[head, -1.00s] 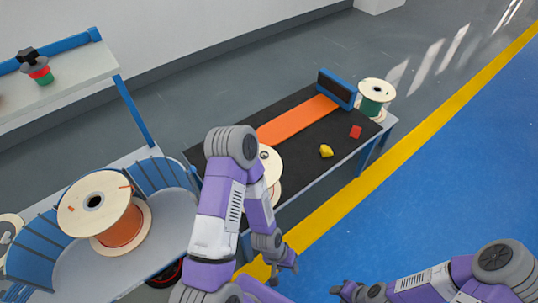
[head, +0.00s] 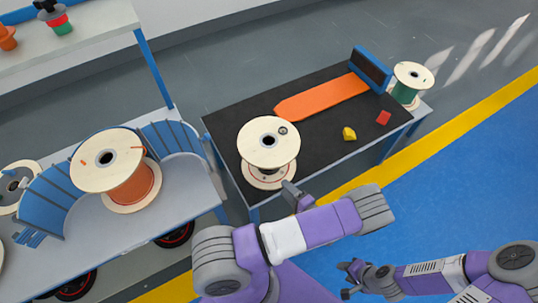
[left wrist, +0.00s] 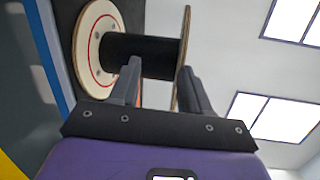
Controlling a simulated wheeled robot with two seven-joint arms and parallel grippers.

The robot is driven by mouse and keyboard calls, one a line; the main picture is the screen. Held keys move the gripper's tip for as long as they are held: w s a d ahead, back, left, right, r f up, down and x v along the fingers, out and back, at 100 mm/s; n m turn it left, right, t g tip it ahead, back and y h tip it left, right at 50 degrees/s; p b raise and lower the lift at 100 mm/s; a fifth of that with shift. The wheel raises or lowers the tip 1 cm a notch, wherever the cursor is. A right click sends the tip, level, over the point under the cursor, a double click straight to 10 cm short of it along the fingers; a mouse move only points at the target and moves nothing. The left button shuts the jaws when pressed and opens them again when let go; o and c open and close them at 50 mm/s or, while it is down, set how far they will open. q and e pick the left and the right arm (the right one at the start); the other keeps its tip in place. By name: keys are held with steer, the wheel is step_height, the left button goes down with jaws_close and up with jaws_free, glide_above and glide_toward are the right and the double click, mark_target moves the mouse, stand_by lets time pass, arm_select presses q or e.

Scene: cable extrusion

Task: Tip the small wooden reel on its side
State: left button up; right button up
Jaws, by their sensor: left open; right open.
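The small wooden reel (head: 268,142), with pale round flanges and a dark core, stands upright at the near left end of the black-topped table (head: 226,130). In the left wrist view the reel (left wrist: 103,20) is just beyond my fingers, its black core behind and between the fingertips. My left gripper (head: 297,198) is open at the reel's near right side, low by its lower flange; it also shows in the left wrist view (left wrist: 159,72). I cannot tell whether it touches. My right gripper (head: 347,278) is open and empty over the blue floor.
An orange pad (head: 320,97), a yellow piece (head: 349,134) and a red piece (head: 383,118) lie on the black top. A blue-framed block (head: 371,68) and a green reel (head: 410,82) are at the far end. A larger orange-wound reel (head: 108,160) stands on the left bench.

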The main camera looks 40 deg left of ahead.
mark_target(282, 160)
arm_select(q)
steer(key=w+d+r+t, duration=0.2)
steer(key=w+r+t, duration=0.1)
steer(key=w, duration=0.1)
steer(key=shift+y, duration=0.4)
steer(key=shift+f+x, duration=0.1)
steer(key=shift+x, duration=2.65)
steer(key=shift+f+x, duration=0.15)
steer(key=shift+x, duration=2.55)
steer(key=shift+s+a, duration=0.1)
steer(key=shift+s, duration=0.05)
jaws_close()
steer(key=shift+r+m, duration=0.1)
steer(key=shift+m, duration=0.2)
